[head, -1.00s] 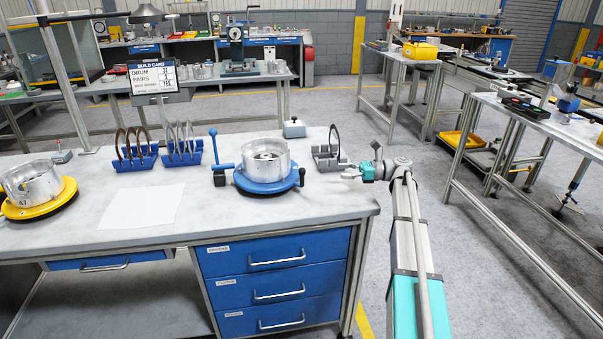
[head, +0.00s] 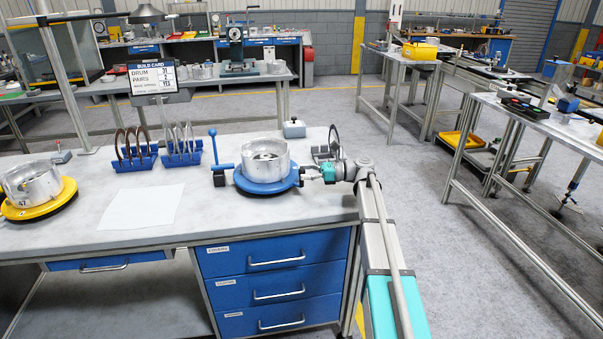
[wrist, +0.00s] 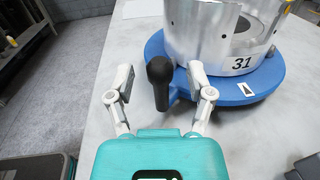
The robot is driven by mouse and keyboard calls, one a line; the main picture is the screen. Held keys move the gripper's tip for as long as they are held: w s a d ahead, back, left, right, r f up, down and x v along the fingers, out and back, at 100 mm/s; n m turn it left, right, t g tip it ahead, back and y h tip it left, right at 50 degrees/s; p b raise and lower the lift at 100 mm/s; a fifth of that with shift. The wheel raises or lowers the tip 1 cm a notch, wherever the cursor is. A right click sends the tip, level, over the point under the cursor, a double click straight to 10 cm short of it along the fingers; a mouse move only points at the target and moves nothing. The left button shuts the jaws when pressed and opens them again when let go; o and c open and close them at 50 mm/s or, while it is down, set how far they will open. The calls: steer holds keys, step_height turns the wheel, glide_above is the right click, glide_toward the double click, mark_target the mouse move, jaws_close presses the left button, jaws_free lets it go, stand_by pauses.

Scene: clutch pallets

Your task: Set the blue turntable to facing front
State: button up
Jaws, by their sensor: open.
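The blue turntable (head: 262,185) sits on the workbench with a silver drum (head: 265,160) on top. In the wrist view the turntable (wrist: 275,88) carries a white plate with a black arrow mark, and the drum (wrist: 205,40) shows the number 31. A black knob handle (wrist: 159,80) stands up at the turntable's near side. My gripper (wrist: 164,84) is open, its two fingers on either side of the handle, apart from it as far as I can see. In the head view my gripper (head: 308,174) is at the turntable's right edge.
A grey rack (head: 325,152) with a ring stands just behind my gripper. A blue clamp with an upright lever (head: 216,158) is left of the turntable. Blue ring racks (head: 182,157), a white sheet (head: 142,206) and a yellow turntable (head: 40,205) lie farther left.

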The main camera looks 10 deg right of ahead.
steer(key=shift+w+a, duration=0.1)
steer(key=shift+a, duration=0.45)
steer(key=shift+c, duration=0.2)
jaws_close()
